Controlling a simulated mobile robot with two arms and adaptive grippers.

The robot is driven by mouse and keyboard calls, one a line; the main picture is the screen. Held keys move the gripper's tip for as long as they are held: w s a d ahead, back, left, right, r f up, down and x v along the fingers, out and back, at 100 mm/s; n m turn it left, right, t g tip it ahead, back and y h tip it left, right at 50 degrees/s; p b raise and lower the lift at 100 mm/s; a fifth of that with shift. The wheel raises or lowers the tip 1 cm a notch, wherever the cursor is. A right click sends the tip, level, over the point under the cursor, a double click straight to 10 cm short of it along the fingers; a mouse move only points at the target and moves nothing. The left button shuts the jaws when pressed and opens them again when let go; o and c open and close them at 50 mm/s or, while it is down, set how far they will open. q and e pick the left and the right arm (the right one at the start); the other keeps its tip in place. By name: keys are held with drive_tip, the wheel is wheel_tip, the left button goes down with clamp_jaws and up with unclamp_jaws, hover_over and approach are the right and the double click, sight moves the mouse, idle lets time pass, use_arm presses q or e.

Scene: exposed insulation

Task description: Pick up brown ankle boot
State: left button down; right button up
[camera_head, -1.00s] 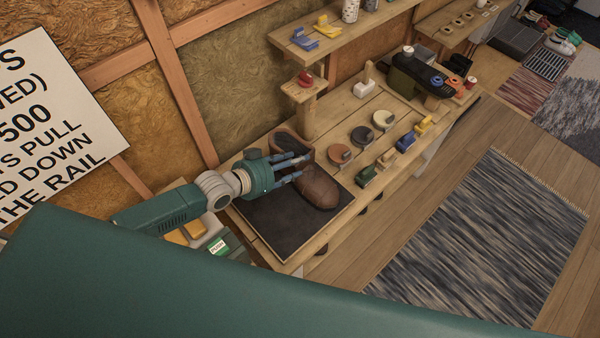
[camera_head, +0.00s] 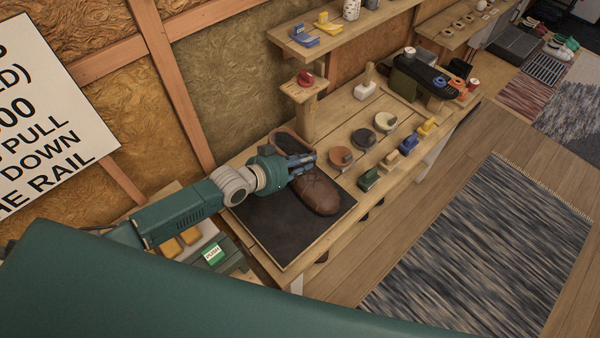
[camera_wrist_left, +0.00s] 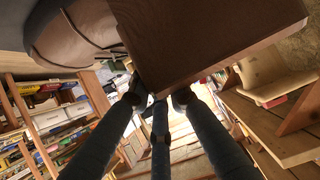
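The brown ankle boot (camera_head: 316,194) lies on a dark mat (camera_head: 268,232) on the wooden bench, its toe toward the front right. My left gripper (camera_head: 305,162) is over the boot's ankle opening, its blue fingers close together and overlapping the upper part of the boot. In the left wrist view the fingers (camera_wrist_left: 158,98) reach toward a brown surface at the top, and a rounded brown shape is at upper left. I cannot tell whether the fingers press on the boot. My right gripper is not in view.
Round tins (camera_head: 341,157) and small coloured blocks (camera_head: 368,178) stand just right of the boot. A post holding a small shelf (camera_head: 303,90) rises behind it. A tray with a green push label (camera_head: 213,252) is at lower left. The rug-covered floor (camera_head: 480,250) is clear.

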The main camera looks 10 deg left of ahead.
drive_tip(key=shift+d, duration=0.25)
use_arm(q)
drive_tip(key=shift+w+r, duration=0.1)
drive_tip(key=shift+w, duration=0.05)
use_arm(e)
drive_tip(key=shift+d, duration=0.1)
use_arm(q)
drive_tip(key=shift+d+r, duration=0.1)
